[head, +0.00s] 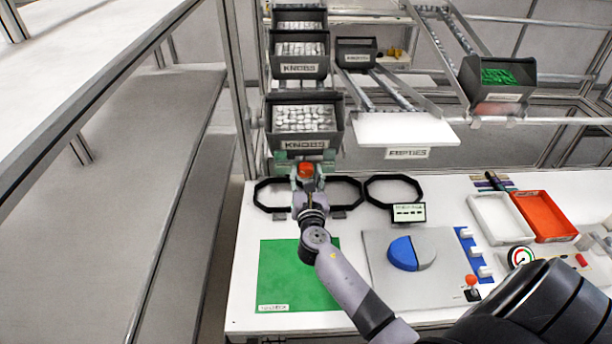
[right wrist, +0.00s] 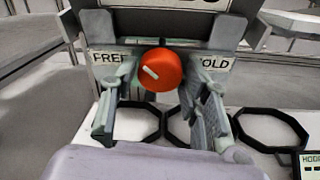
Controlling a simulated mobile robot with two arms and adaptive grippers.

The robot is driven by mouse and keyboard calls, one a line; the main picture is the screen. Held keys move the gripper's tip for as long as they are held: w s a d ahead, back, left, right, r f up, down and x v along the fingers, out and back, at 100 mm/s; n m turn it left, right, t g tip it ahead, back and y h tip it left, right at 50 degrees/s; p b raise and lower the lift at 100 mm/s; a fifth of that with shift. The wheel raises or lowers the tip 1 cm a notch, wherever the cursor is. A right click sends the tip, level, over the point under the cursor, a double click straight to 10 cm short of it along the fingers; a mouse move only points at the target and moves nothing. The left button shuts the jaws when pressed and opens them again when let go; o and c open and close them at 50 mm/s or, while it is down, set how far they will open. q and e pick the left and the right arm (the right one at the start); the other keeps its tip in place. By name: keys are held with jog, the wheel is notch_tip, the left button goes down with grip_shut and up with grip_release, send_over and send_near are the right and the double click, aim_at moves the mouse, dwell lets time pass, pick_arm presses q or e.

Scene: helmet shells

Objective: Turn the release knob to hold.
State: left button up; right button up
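The release knob (right wrist: 160,70) is round and red, with a short white pointer line on its left part, tilted toward the FREE label (right wrist: 108,56). The HOLD label (right wrist: 215,64) is to its right, its first letter covered. In the head view the knob (head: 305,171) sits just below the lowest KNOBS bin. My right gripper (right wrist: 160,112) is open, with one finger to the left and one to the right of the knob. Gaps show between the knob and both fingers. In the head view this gripper (head: 306,182) is at the knob. My left gripper is not in view.
The KNOBS bin (head: 304,118) hangs above the knob. Black octagonal rings (head: 393,178) lie below it on the white table. A green mat (head: 280,275), a grey board with a blue-and-grey disc (head: 405,253), and white and orange trays (head: 543,215) lie nearer and to the right.

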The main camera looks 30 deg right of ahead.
jog(key=c, duration=0.7)
